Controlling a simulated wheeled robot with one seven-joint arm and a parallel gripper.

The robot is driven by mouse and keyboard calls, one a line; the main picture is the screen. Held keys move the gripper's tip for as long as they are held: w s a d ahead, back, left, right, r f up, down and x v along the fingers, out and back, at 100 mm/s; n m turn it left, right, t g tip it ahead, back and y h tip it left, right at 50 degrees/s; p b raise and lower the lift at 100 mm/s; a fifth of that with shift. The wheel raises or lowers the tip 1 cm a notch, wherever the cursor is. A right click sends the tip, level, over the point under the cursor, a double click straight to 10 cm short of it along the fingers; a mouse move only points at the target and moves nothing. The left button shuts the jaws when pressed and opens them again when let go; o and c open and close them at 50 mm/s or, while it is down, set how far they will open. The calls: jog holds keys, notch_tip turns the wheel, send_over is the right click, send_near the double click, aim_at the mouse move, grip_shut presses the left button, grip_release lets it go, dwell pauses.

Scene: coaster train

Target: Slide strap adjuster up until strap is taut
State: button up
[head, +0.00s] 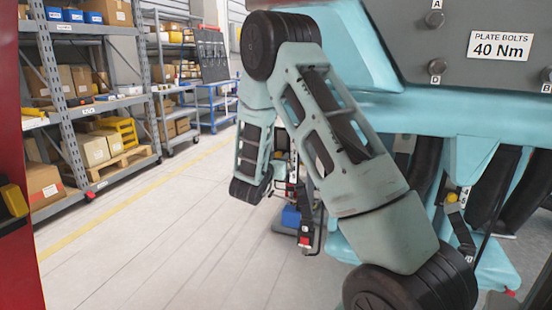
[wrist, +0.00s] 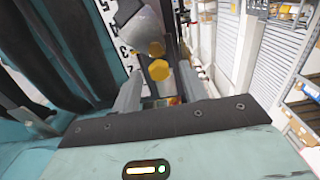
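In the wrist view, my gripper (wrist: 160,82) is open, with one grey finger on each side of a yellow hexagonal knob (wrist: 158,70). I take the knob to be part of the strap adjuster; gaps show between it and the fingers. A second yellow part and a grey metal piece sit just beyond it. A white strip with black numbers (wrist: 123,48) runs beside them. A dark strap (head: 460,232) with a yellow knob (head: 451,198) and a numbered strip hangs at the right. I cannot tell how taut the straps are.
The teal coaster seat (head: 400,122) and a grey plate (head: 450,50) with bolts fill the right of the head view. Shelves (head: 75,85) with boxes stand at the left. Dark padding (wrist: 70,45) is close to the gripper's left.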

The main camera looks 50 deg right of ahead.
grip_shut()
jog(key=shift+r+p, duration=0.9)
jog(key=shift+r, duration=0.7)
jog(key=shift+f, duration=0.1)
jog(key=shift+o, duration=1)
grip_release()
jog(key=shift+a, duration=0.1)
jog(key=b+v, duration=0.1)
jog(key=v, duration=1.6)
jog(key=shift+s+a+f, duration=0.1)
jog(key=shift+a, duration=0.1)
